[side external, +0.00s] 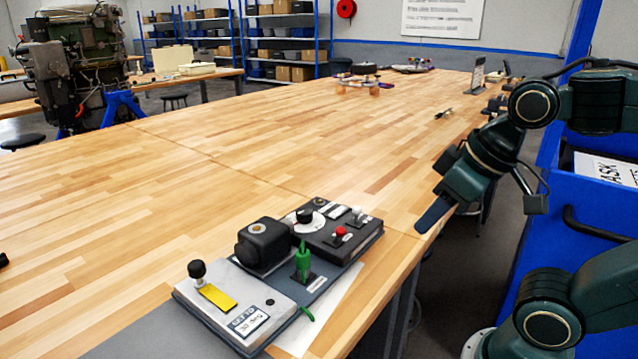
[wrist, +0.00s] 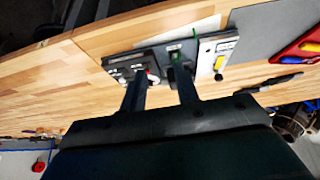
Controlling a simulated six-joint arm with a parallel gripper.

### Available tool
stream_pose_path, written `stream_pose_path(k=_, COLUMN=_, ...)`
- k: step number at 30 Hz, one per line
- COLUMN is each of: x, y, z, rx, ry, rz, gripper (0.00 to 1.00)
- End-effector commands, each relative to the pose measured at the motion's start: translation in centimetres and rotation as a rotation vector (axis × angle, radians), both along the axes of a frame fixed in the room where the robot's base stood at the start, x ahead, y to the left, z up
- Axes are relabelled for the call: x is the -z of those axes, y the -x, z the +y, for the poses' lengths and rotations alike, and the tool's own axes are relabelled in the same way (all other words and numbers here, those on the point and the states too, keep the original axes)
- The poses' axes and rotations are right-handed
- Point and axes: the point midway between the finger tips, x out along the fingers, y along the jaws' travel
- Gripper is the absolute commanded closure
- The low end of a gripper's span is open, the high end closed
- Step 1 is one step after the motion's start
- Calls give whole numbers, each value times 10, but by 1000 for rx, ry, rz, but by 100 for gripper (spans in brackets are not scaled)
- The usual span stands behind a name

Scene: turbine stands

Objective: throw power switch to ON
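A control panel (side external: 320,280) lies near the table's front edge in the side view. It carries a black dial (side external: 304,215), a red button (side external: 341,232), a small white-topped lever (side external: 358,212), a green handle (side external: 303,262) and a black knob (side external: 197,269) beside a yellow plate. I cannot tell which control is the power switch, nor read any ON mark. My gripper (side external: 432,216) is to the right of the panel, apart from it, by the table edge. In the wrist view my gripper (wrist: 159,76) has its two fingers apart with nothing held; the panel (wrist: 200,64) shows beyond them.
The wooden table (side external: 240,150) is mostly clear. A white sheet (side external: 325,318) lies by the panel. A red tray (wrist: 295,47) shows at the right in the wrist view. A blue cabinet (side external: 575,225) stands beside the table. Small items sit at the table's far end.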

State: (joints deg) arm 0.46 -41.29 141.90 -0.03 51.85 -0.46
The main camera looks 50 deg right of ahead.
Motion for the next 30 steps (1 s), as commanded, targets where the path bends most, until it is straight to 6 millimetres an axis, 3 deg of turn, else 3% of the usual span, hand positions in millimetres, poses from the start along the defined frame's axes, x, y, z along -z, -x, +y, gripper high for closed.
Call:
stream_pose_path(k=11, x=4, y=7, z=1, rx=0, ry=-4, rz=-11, gripper=69)
stream_pose_path(k=16, x=4, y=6, z=1, rx=3, ry=-5, rz=-10, gripper=99)
stream_pose_path(k=17, x=3, y=5, z=1, rx=5, ry=-6, rz=-9, gripper=100)
stream_pose_path(k=23, x=1, y=-4, z=-2, rx=36, ry=-21, rz=8, gripper=100)
stream_pose_path(k=30, x=-5, y=-28, z=-11, rx=124, ry=-68, rz=49, gripper=100)
